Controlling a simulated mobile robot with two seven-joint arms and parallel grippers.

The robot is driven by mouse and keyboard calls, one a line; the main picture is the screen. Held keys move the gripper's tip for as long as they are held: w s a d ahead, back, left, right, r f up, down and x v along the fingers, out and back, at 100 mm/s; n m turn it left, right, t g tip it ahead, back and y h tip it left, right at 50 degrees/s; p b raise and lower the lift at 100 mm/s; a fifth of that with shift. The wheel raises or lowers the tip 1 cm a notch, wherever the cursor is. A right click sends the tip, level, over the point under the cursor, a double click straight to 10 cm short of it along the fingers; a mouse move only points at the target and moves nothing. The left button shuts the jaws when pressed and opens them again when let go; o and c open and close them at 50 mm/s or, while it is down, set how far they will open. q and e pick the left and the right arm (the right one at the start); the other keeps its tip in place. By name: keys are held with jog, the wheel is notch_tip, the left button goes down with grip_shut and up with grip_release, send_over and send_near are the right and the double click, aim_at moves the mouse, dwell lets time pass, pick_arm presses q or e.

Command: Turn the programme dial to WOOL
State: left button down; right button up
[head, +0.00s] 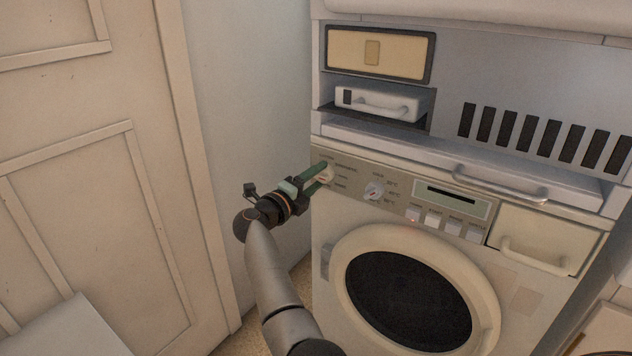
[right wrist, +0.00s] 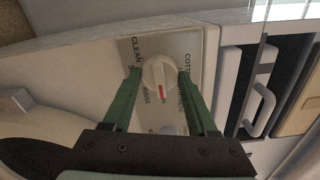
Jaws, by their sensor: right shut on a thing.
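The programme dial (head: 326,174) is a round cream knob at the left end of the washing machine's control panel. In the right wrist view the dial (right wrist: 158,72) sits between the two green fingers, and its red mark points toward the bottom of the picture. Printed words ring it; CLEAN reads at upper left and the start of COTTON at upper right, partly covered. The lower words are too small or hidden to read surely. My right gripper (head: 317,178) is shut on the dial, one finger on each side. My left gripper is not in view.
A second dial (head: 374,191) with temperature marks is just right of the first. Further right are a display (head: 451,199), several push buttons and a detergent drawer (head: 545,240). The round door (head: 415,300) is below. A wall and a panelled door (head: 90,180) stand left.

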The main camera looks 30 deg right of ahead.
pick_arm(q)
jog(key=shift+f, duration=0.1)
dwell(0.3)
pick_arm(e)
jog(key=o, duration=1.4)
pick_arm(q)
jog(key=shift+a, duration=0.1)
pick_arm(e)
jog(key=shift+a, duration=0.15)
